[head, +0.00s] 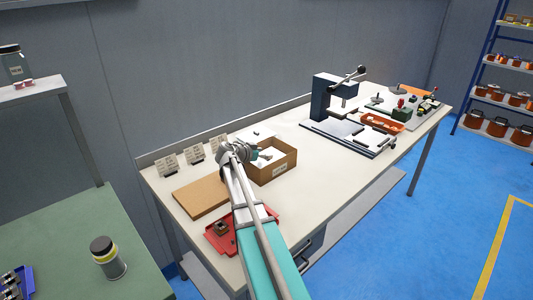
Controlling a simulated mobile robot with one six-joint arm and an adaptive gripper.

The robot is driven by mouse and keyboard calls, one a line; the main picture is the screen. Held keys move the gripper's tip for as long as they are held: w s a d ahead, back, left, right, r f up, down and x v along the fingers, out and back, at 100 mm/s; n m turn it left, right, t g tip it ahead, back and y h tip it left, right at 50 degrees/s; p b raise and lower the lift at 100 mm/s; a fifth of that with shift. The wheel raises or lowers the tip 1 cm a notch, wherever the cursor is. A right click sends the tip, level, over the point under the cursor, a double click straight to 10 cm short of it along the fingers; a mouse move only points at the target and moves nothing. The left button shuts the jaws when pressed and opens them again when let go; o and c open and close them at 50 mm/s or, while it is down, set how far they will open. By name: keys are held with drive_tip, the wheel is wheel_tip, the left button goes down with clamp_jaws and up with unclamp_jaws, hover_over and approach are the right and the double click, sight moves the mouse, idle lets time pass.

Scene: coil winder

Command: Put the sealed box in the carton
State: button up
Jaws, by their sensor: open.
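The carton (286,164) is an open brown cardboard box with a pale label, standing on the white workbench. Something white shows inside it, partly behind my gripper; I cannot tell whether this is the sealed box or a lining. My gripper (262,154) is small in view, over the carton's left part, with its jaws open. I cannot tell its exact height or whether it touches anything. My arm crosses in front of the carton's left side and hides part of it. No sealed box can be made out for certain.
Several printed cards (194,154) stand at the back. A press (332,98) and an orange tray (382,123) are farther right. Bench space right of the carton is clear.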

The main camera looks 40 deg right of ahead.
drive_tip(key=shift+r, duration=0.1)
drive_tip(key=shift+r+p, duration=0.55)
drive_tip(key=shift+p, duration=0.1)
drive_tip(key=w+p+v, duration=0.1)
drive_tip(key=p+v, duration=0.3)
drive_tip(key=v, duration=0.8)
drive_tip(key=shift+s, duration=0.4)
